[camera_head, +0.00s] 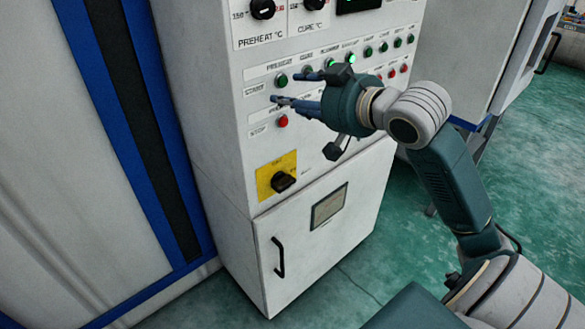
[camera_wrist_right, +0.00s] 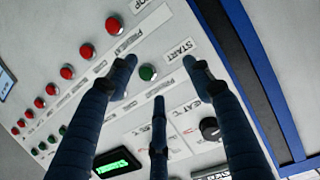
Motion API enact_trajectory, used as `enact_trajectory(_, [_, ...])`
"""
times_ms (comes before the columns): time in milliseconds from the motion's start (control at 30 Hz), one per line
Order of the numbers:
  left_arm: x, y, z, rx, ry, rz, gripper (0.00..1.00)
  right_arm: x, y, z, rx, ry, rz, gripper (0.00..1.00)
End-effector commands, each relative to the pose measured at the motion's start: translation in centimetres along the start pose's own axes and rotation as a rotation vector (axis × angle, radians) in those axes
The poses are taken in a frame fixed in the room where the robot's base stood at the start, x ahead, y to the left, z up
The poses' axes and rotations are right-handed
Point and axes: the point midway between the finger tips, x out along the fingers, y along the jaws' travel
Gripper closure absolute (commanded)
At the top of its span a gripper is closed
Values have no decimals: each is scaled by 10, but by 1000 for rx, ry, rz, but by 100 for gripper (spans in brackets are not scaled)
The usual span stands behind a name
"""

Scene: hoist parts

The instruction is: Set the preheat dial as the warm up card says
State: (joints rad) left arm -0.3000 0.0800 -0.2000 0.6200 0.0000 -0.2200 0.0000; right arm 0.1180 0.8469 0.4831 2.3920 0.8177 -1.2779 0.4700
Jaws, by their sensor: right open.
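The preheat dial (camera_head: 262,9) is a black knob at the top of the white control cabinet, above its "PREHEAT °C" label; its setting is too small to read. In the right wrist view the black dial (camera_wrist_right: 210,128) beside lettering ending in "HEAT °C" shows at the right, beyond a finger. My right gripper (camera_head: 290,88) is open and empty, with its fingers spread before the button rows, below the dial. In the wrist view the gripper (camera_wrist_right: 160,72) has a green button (camera_wrist_right: 147,72) between its fingers. I cannot identify a warm up card. My left gripper is out of view.
The cure dial (camera_head: 313,4) is right of the preheat dial, near a green-lit display (camera_wrist_right: 118,164). A red stop button (camera_head: 282,121) and a black switch on a yellow plate (camera_head: 277,175) sit below. The lower door has a framed plate (camera_head: 328,206), unreadable, and a handle (camera_head: 279,257).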

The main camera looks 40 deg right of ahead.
Motion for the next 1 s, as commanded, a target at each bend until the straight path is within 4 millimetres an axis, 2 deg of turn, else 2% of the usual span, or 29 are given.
enact_trajectory(33, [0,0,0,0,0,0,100,3,0,11,-2,-20,3,49])
enact_trajectory(600, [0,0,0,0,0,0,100,23,-4,122,-45,-213,41,49])
enact_trajectory(800, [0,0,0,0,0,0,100,24,-7,151,-59,-263,47,49])
enact_trajectory(1000, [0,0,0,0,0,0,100,24,-8,163,-66,-285,50,49])
